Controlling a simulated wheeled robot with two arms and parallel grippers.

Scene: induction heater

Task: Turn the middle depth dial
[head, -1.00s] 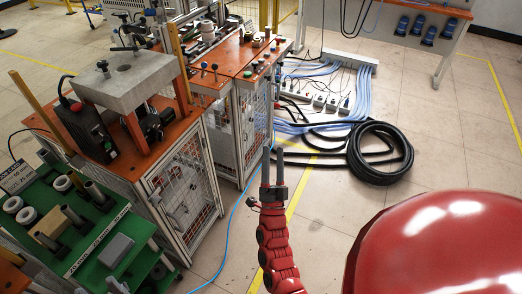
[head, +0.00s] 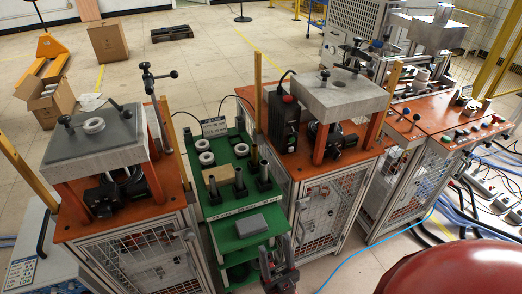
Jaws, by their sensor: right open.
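I cannot single out the middle depth dial for certain. The middle station has a grey slab (head: 342,93) on orange legs, with a dark mechanism (head: 335,138) under it whose details are too small to read. A black box (head: 284,122) with a red knob (head: 288,99) stands to its left. My right gripper (head: 276,246) is low in the picture, in front of the green rack, with its two fingers apart and nothing between them. It is apart from the middle station. My left gripper does not show.
A green rack (head: 250,208) with white rings and dark cylinders stands between two orange-topped cabinets. The left cabinet (head: 75,226) bears another grey slab (head: 95,146). Yellow posts (head: 257,92) rise beside the stations. A blue cable (head: 375,250) lies on the floor at right.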

